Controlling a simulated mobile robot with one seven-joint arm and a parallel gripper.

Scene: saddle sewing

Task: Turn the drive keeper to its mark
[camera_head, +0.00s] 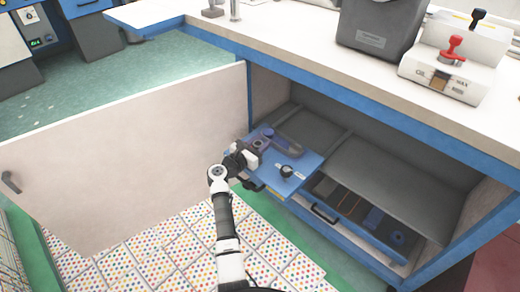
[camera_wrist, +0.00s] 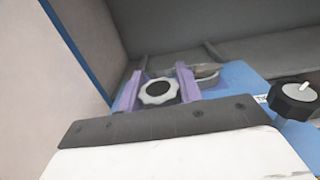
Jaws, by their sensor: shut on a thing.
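The drive keeper appears to be the round scalloped knob (camera_wrist: 160,91) with a pale rim and dark centre. It sits between the two purple fingers of my gripper (camera_wrist: 159,88) in the wrist view, and the gripper is shut on it. In the head view my gripper (camera_head: 250,154) is over the left part of a blue plate (camera_head: 305,163) inside the open cabinet, and it mostly hides the held knob. A second, black knob (camera_head: 286,171) with a white pointer stands on the plate, apart from my gripper; it also shows in the wrist view (camera_wrist: 294,100). I cannot make out a mark beside the held knob.
The open cabinet door (camera_head: 130,150) stands to the left of my arm. A grey shelf panel (camera_head: 395,185) and an open drawer (camera_head: 360,212) with dark parts lie to the right. The worktop (camera_head: 290,40) overhangs above, carrying a dark bin (camera_head: 378,25) and an oil box (camera_head: 450,70).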

